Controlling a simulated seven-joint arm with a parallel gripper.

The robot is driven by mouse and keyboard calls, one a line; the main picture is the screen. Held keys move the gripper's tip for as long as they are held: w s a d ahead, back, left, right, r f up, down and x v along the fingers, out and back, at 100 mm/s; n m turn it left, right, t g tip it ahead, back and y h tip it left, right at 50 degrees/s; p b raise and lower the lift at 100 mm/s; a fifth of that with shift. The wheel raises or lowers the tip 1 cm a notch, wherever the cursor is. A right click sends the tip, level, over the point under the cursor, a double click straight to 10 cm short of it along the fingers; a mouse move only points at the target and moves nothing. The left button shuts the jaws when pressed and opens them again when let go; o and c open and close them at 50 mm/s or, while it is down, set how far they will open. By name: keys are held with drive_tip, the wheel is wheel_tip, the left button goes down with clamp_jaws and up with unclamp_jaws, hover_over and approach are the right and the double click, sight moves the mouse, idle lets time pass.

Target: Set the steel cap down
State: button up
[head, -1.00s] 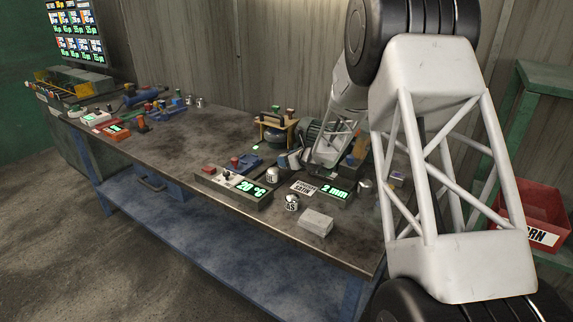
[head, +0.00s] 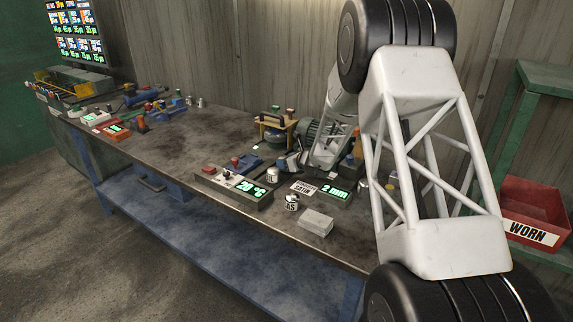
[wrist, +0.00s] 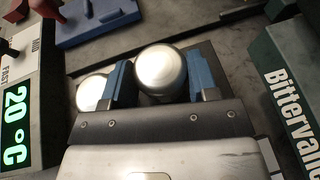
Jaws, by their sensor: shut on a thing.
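The steel cap (wrist: 160,70) is a shiny, domed, rounded piece in the wrist view. It sits between the two blue fingers of my gripper (wrist: 159,78), which is shut on it. A second shiny round piece (wrist: 91,93) shows just outside the left finger, partly hidden by it. The underside of the cap is hidden, so I cannot tell whether it touches a surface. In the head view my gripper is low over the back right of the bench (head: 185,150), and the cap in it is too small to make out.
A control box with a green 20 °C display (head: 243,188) stands left of my gripper. A 2 mm display (head: 336,192), a small can (head: 292,202) and a pale block (head: 315,222) are nearer the front edge. A dark green "Bittervalley" housing (wrist: 290,90) is close on the right.

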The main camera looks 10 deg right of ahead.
drive_tip(key=shift+f, duration=0.5)
drive_tip(key=shift+f, duration=0.15)
drive_tip(key=o, duration=0.8)
drive_tip(key=shift+v, duration=0.8)
drive_tip(key=v, duration=1)
drive_tip(key=shift+s+d, duration=0.1)
drive_tip(key=shift+s, duration=0.1)
